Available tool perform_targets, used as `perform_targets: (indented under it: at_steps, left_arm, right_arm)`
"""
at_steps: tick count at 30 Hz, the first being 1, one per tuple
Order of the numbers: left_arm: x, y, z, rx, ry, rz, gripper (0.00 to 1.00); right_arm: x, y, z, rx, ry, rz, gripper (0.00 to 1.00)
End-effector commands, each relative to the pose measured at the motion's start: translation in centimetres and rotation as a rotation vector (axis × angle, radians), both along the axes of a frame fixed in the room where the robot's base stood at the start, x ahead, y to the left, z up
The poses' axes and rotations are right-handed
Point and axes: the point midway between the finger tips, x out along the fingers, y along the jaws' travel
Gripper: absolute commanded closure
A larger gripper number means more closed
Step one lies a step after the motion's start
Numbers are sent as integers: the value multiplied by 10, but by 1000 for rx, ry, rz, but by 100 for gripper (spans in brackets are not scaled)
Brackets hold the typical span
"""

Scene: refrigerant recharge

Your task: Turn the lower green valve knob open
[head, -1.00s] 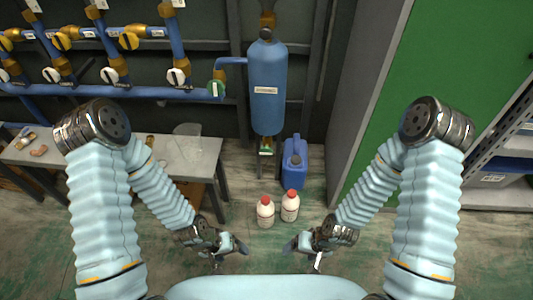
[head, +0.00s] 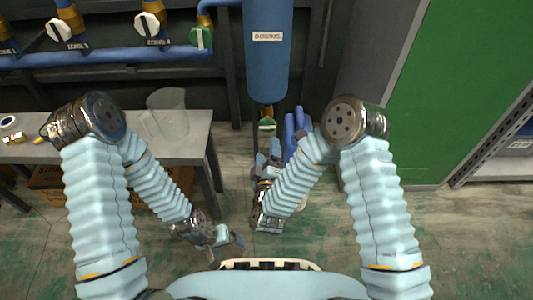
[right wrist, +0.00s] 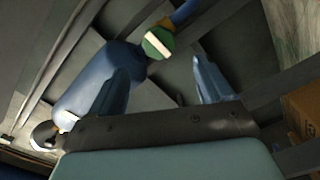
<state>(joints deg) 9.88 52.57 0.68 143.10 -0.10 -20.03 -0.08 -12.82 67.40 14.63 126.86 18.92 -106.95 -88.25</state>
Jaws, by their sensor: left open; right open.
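The lower green valve knob (head: 267,124) sits under the blue tank (head: 267,60), on the brass fitting at its bottom. It also shows in the right wrist view (right wrist: 158,43) with a pale bar across its face. My right gripper (head: 269,150) is open and empty, just below the knob in the head view. In the right wrist view the knob is beyond the fingertips, between them and nearer the left finger; I see no contact. My left gripper (head: 227,242) is open and empty, low over the floor, away from the knob.
Another green valve (head: 201,38) is on the blue pipe at upper left, beside white-knobbed valves. A table (head: 180,148) with a clear beaker (head: 168,110) stands left.

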Motion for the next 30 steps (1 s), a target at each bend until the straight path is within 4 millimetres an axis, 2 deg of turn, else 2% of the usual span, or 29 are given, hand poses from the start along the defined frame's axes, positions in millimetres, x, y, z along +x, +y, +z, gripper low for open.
perform_targets:
  at_steps: [5,27,30]
  left_arm:
    - [0,0,2,0,0,0,19]
    - [0,0,-3,0,-1,0,19]
    - [0,0,-2,0,-1,0,19]
  right_arm:
    - [11,-1,3,-5,-6,-4,19]
    - [94,-1,1,-3,-4,-3,19]
    - [92,0,2,-4,-3,-1,35]
